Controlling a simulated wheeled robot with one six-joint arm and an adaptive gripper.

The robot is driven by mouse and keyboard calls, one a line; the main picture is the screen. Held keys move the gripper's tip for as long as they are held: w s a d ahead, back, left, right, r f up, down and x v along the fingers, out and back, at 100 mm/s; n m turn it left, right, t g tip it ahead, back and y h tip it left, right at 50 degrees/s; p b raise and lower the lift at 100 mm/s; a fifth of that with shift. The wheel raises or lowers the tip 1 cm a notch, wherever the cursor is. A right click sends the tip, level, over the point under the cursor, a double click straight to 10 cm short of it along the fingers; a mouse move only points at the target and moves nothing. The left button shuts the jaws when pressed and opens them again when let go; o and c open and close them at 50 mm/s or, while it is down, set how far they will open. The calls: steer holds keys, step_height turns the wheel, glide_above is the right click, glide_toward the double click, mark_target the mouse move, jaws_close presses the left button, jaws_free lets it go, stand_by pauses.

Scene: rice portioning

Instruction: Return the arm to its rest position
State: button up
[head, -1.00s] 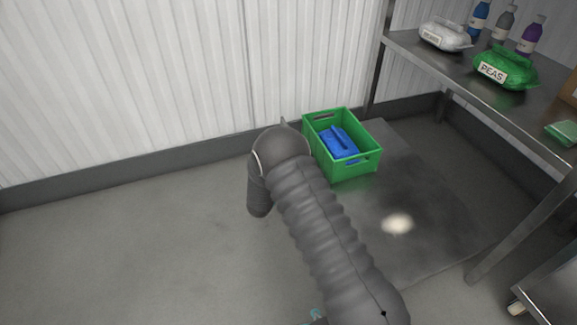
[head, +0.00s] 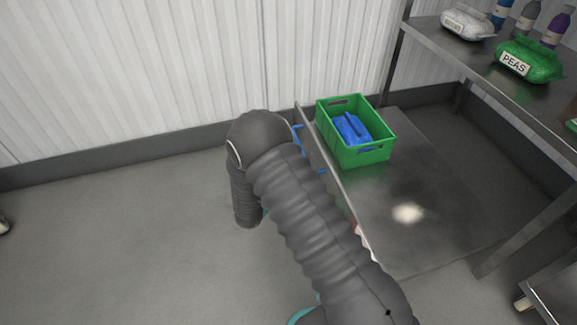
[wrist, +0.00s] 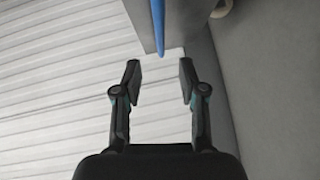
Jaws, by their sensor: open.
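My gripper (wrist: 160,82) is open and empty in the wrist view, its two dark fingers apart with the ribbed white wall and grey floor behind them. A blue strip (wrist: 157,25) and a grey panel edge show just beyond the fingertips. In the head view my grey sleeved arm reaches up from the bottom and bends down at its far end, left of the metal table (head: 440,215). The gripper itself is hidden there behind the arm.
A green crate (head: 372,156) holding a blue bag (head: 351,129) stands on the table, near a pale patch (head: 408,213). A shelf at right bears a green PEAS bag (head: 530,62), a white bag (head: 467,22) and bottles.

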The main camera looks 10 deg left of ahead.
stand_by(0.5)
steer(key=s+a+f+m+g+y, duration=0.2)
steer(key=a+f+g+y, duration=0.1)
steer(key=f, duration=0.5)
steer(key=s+a+m+g+y, duration=0.2)
steer(key=s+a+g+y, duration=0.2)
steer(key=s+g, duration=0.3)
steer(key=s+d+r+m+p, duration=0.2)
steer(key=s+d+r, duration=0.6)
steer(key=r, duration=0.8)
steer(key=s+d+r+m+h+p, duration=0.1)
steer(key=s+d+r+m+p, duration=0.2)
steer(key=s+d+r, duration=0.5)
steer(key=s+d+r+m+p, duration=0.2)
steer(key=s+d+r, duration=0.6)
steer(key=d+r, duration=0.9)
step_height(320, 180, up, 8)
steer(key=shift+s+d+f+m, duration=0.15)
steer(key=shift+s+m, duration=0.2)
steer(key=shift+m, duration=0.35)
